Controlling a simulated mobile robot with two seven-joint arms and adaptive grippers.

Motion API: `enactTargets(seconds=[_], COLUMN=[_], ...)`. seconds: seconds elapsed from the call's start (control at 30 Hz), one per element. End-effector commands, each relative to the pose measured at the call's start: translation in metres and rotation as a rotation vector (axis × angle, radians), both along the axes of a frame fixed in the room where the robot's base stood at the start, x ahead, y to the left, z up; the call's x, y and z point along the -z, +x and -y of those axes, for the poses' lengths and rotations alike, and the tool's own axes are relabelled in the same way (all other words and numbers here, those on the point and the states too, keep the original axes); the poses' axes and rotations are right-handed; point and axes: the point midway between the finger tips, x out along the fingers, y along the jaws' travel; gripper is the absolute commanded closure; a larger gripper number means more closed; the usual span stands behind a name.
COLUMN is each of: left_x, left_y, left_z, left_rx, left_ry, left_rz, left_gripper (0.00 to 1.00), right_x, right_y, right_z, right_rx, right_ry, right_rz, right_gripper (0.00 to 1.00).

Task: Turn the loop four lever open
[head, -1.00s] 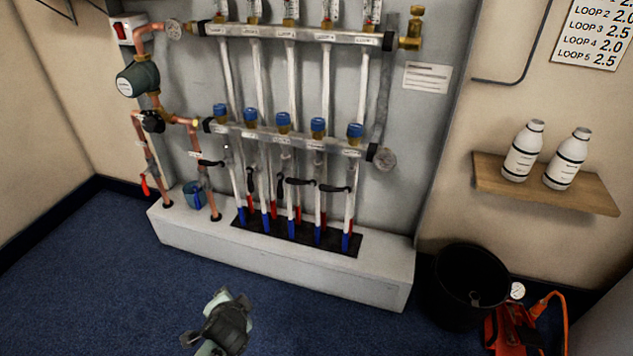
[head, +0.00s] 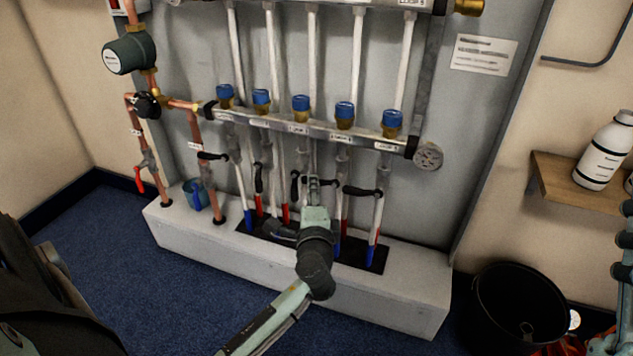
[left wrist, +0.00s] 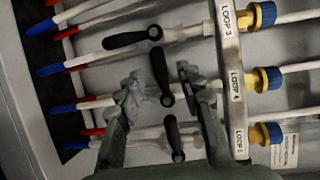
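The loop four lever (left wrist: 161,75) is a black handle lying crosswise to its white pipe in the left wrist view, level with the LOOP 4 label (left wrist: 236,86). My left gripper (left wrist: 157,80) is open, with one finger on each side of this lever; I cannot tell whether either touches it. In the head view my left gripper (head: 314,184) is in front of the lower valves and hides most of this lever. The loop three lever (left wrist: 132,38) lies along its pipe. The loop five lever (left wrist: 173,138) lies crosswise, close below.
The lower manifold bar (head: 290,127) with blue caps runs above the levers. A white plinth (head: 400,300) stands below. A black bucket (head: 515,300) is on the floor at right, below a wooden shelf (head: 575,185) with a white bottle (head: 603,150).

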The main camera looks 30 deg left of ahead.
Motion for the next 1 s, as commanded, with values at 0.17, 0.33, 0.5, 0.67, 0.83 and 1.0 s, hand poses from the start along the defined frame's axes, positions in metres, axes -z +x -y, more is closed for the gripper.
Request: enactTargets(seconds=[0.17, 0.33, 0.5, 0.67, 0.83, 1.0], left_x=[0.004, 0.007, 0.008, 0.008, 0.008, 0.008], left_y=[0.025, 0.039, 0.043, 0.043, 0.043, 0.043], left_z=[-0.018, -0.028, -0.032, -0.032, -0.032, -0.031], left_rx=[-0.001, 0.000, 0.000, 0.000, 0.000, 0.000], left_ry=[0.001, 0.000, -0.001, -0.002, -0.002, -0.003], left_rz=[0.002, 0.000, 0.000, -0.001, -0.001, 0.000], left_gripper=[0.63, 0.63, 0.63, 0.63, 0.82, 1.00], right_x=[-0.003, -0.006, -0.007, -0.007, -0.007, -0.007], right_y=[-0.005, -0.009, -0.010, -0.010, -0.010, -0.010], right_z=[0.003, 0.005, 0.006, 0.006, 0.006, 0.006], right_rx=[0.004, 0.006, 0.007, 0.007, 0.007, 0.008], right_ry=[0.014, 0.024, 0.027, 0.026, 0.026, 0.026], right_rz=[0.043, 0.076, 0.087, 0.086, 0.086, 0.086], right_gripper=[0.63, 0.63, 0.63, 0.63, 0.63, 0.63])
